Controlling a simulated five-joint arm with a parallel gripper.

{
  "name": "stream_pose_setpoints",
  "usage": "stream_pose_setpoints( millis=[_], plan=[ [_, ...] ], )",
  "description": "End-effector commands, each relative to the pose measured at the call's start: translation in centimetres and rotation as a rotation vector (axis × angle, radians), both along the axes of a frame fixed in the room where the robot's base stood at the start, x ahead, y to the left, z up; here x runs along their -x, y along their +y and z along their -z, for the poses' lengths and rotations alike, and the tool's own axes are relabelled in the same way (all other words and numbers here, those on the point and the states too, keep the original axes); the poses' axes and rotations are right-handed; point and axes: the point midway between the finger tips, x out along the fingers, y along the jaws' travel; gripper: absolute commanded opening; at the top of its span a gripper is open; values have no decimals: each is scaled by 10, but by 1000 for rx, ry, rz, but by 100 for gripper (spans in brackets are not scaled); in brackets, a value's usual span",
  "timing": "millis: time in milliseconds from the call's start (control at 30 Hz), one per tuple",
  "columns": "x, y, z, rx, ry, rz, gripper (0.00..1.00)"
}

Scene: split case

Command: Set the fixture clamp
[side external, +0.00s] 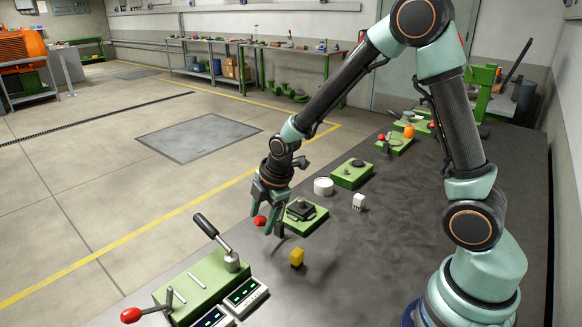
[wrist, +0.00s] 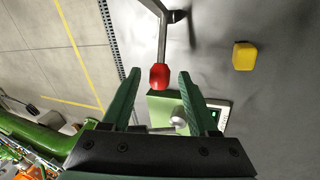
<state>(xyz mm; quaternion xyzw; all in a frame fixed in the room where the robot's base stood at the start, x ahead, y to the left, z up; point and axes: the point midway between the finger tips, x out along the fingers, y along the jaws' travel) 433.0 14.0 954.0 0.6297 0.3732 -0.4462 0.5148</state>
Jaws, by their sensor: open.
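A clamp with a green base and dark top block (side external: 302,210) stands on the bench, partly hidden by my gripper. Its red handle knob (side external: 260,221) shows at my fingertips. My gripper (side external: 267,222) points down beside the clamp and is open. In the wrist view the red knob (wrist: 160,77) sits at the end of a grey metal lever (wrist: 162,38) and lines up between the two spread fingertips (wrist: 157,73). The fingers show a gap on both sides of the knob. Its exact depth between them is hard to tell.
A yellow block (side external: 296,258) stands in front of the clamp. A green lever unit (side external: 205,285) with a black-handled lever and small display boxes (side external: 243,295) is at the near left. A white cylinder (side external: 323,186), white block (side external: 358,202) and green fixture (side external: 352,174) lie behind.

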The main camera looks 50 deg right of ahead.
Motion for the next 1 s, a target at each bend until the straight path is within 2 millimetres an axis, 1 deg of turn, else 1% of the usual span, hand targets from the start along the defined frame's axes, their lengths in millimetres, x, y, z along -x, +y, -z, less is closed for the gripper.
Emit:
stream_pose_setpoints(
  millis=[100, 167, 200, 267, 1000],
  plan=[
    [0, 0, 0, 0, 0, 0, 60],
    [0, 0, 0, 0, 0, 0, 37],
    [0, 0, 0, 0, 0, 0, 22],
    [0, 0, 0, 0, 0, 0, 0],
    [1, 1, 0, 0, 2, 0, 0]
  ],
)
